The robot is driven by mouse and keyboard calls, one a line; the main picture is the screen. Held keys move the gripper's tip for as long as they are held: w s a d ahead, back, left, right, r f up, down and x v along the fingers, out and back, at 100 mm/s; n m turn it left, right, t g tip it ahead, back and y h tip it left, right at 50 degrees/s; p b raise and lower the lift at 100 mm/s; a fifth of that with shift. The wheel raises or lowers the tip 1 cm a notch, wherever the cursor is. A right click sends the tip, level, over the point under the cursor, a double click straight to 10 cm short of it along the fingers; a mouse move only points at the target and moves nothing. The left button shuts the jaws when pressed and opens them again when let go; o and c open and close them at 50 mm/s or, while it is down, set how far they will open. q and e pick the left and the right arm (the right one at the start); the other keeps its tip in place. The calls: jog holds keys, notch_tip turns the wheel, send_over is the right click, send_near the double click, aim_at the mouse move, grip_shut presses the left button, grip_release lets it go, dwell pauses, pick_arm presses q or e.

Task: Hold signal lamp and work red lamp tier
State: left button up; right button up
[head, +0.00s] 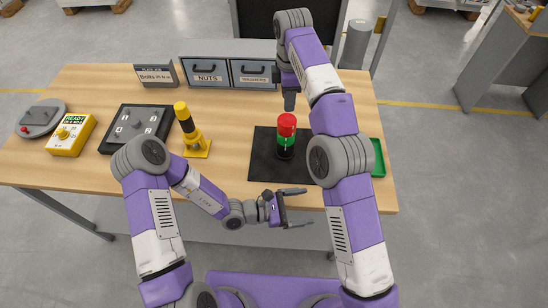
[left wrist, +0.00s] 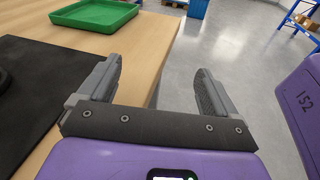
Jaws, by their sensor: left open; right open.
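The signal lamp (head: 286,141) stands upright on a black mat (head: 262,168) near the table's front right. Its red tier (head: 287,121) is on top, above a green tier and a dark base. My left gripper (head: 305,208) is open and empty in front of the table's front edge, below the lamp in the head view. In the left wrist view its two fingers (left wrist: 160,75) are apart with nothing between them. The mat (left wrist: 45,95) also shows in the left wrist view.
A green tray (head: 376,158) lies right of the mat, partly behind my right arm. A yellow-black post (head: 188,130), a grey panel (head: 137,125), a yellow box (head: 71,135) and a grey disc (head: 41,118) stand left. Drawers (head: 208,72) stand at the back.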

aim_at(281, 148)
pick_arm(q)
jog(key=w+a+n+t, duration=0.1)
jog(key=w+n+t, duration=0.1)
jog(key=w, duration=0.1)
jog(key=w+a+r+n+t+y, duration=0.1)
jog(key=w+n+t, duration=0.1)
jog(key=w+t, duration=0.1)
jog(key=w+a+r+n+t+y, duration=0.1)
jog(key=w+n+t, duration=0.1)
jog(key=w, duration=0.1)
jog(key=shift+w+a+r+t, duration=0.15)
jog(key=shift+w+a+t, duration=0.15)
jog(key=shift+w+a, duration=0.05)
jog(key=w+a+n+t+y, duration=0.4)
jog(key=w+a+y, duration=0.1)
jog(key=shift+r, duration=0.15)
jog(key=shift+w+a+n, duration=0.1)
jog(key=shift+w+n, duration=0.2)
jog(key=shift+w, duration=0.05)
jog(key=shift+x, duration=3.6)
jog(key=shift+a, duration=0.1)
jog(key=shift+c, duration=0.4)
jog(key=c, duration=1.2)
